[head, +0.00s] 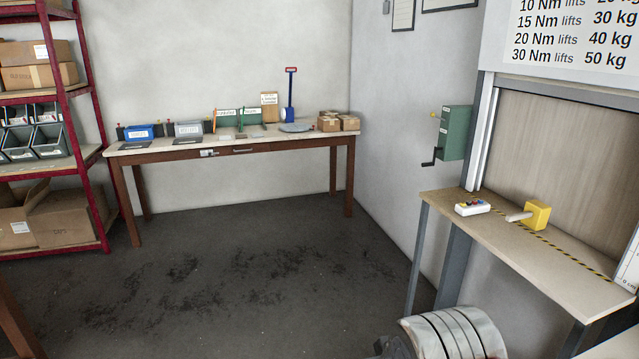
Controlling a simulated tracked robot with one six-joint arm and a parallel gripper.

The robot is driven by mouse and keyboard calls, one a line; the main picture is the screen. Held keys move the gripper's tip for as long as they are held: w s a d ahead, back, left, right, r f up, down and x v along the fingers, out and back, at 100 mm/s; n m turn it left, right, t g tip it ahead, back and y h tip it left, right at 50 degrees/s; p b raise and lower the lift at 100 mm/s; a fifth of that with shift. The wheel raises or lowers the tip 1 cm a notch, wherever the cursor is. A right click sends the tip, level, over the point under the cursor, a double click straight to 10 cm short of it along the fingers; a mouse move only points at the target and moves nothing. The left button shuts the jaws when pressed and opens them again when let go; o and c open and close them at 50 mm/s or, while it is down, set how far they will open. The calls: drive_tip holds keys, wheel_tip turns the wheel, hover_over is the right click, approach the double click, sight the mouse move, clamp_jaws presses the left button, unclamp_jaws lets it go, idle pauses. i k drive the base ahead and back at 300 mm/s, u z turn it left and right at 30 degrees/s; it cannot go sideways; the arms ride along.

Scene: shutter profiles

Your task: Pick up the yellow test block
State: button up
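The yellow test block (538,213) sits on the light wooden ledge (590,286) at the right of the head view. A short beige, rounded piece sticks out from its left side, toward the ledge's left edge. The block stands by the yellow-and-black striped line on the ledge, in front of the wood-coloured shutter panel. My gripper is not in view, so its opening and its distance from the block cannot be seen.
A white control box with coloured buttons (473,208) lies left of the block. A green wall box (455,133) with a black crank is above. A long table (240,147) with bins and small boxes stands at the back. Red shelving (83,110) is at left. Open dark floor lies between.

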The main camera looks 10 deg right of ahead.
sight(535, 214)
drive_tip(key=u, duration=0.1)
drive_tip(key=i, duration=2.15)
drive_tip(key=z, duration=0.7)
drive_tip(key=i, duration=0.65)
drive_tip(key=z, duration=0.75)
drive_tip(key=i, duration=0.5)
drive_tip(key=z, duration=0.6)
drive_tip(key=i, duration=0.55)
drive_tip(key=z, duration=0.35)
